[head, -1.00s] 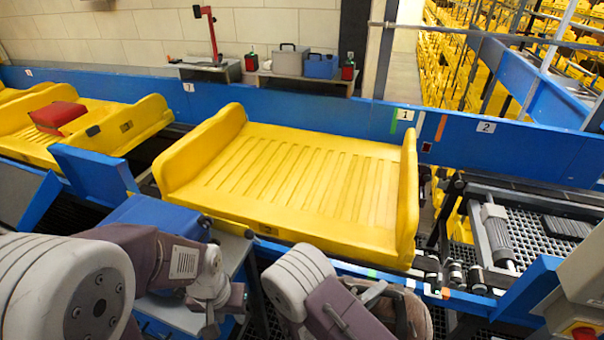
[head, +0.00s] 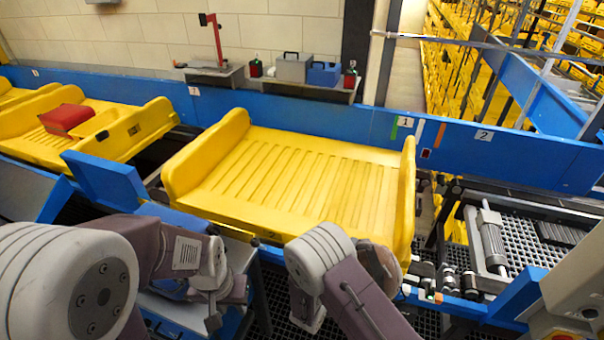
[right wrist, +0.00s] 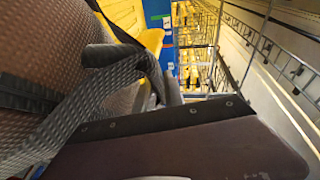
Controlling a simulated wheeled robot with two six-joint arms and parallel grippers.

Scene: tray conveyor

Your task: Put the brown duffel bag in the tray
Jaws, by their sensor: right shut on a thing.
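The brown duffel bag (head: 380,268) shows partly behind my right forearm in the head view, at the near right edge of the yellow tray (head: 300,175). The tray is empty. In the right wrist view the bag's woven side (right wrist: 60,55) fills the left, with a grey strap looping across. My right gripper (right wrist: 165,105) is shut on the bag by this strap; the head view mostly hides its fingers. My left gripper (head: 215,300) hangs low at the near side, left of the tray, apart from the bag; its jaw opening is unclear.
Another yellow tray (head: 150,118) with a red case (head: 67,118) stands at the left. A blue rail (head: 300,112) runs behind the trays. A blue upright panel (head: 105,185) stands left of the empty tray. Rollers and a motor (head: 487,240) are at the right.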

